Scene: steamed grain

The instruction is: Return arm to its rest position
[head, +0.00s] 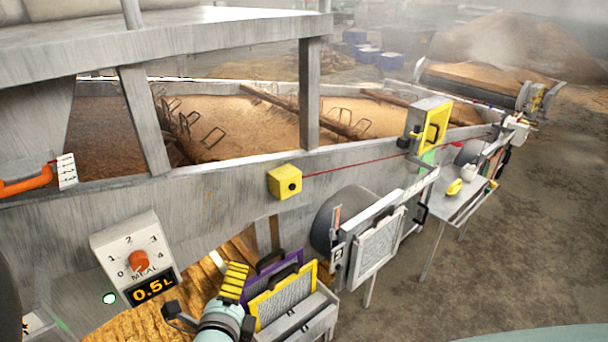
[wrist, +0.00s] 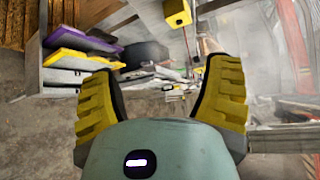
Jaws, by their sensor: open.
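My gripper (head: 235,276) is at the lower middle of the head view, with yellow ribbed fingers on a teal body. In the wrist view my gripper (wrist: 164,76) shows two yellow fingers spread wide apart, with nothing held between them. In the head view it is just left of a yellow-framed panel (head: 284,296) and a purple-framed panel (head: 250,287) in a metal rack. I cannot tell whether it touches them. The wrist view shows the purple panel (wrist: 84,37) and yellow panel (wrist: 80,60) beyond the left finger, apart from it.
A long metal trough (head: 225,155) holds grain and runs across the scene. A dial box (head: 132,260) reading 0.5L is at lower left. A yellow box (head: 284,182) sits on the trough wall. A side table (head: 445,209) stands right. Open floor (head: 530,235) lies at right.

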